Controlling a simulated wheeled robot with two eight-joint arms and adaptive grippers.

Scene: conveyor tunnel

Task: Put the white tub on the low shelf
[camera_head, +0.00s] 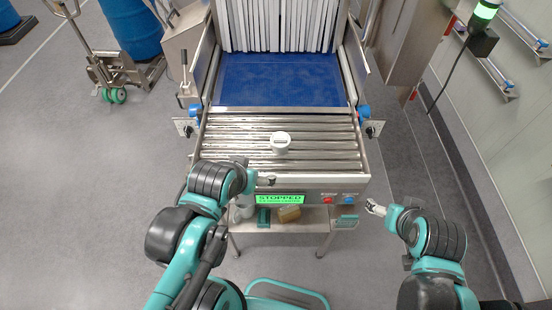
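The low shelf (300,226) lies under the front of the conveyor, below the control panel. My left gripper (268,180) is at the front edge of the rollers, nearer to me than the tub and apart from it. Its fingers are too small to read as open or shut. My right gripper (373,207) is right of the shelf, clear of the conveyor. Its finger state is also unclear. Neither gripper touches the tub.
A green sign (280,199) reads STOPPED, beside red (327,200) and blue (348,200) buttons. The shelf holds a tan block (289,214), a pale container (244,206) and green items. Behind the rollers are a blue belt (280,80) and white strip curtain (280,25).

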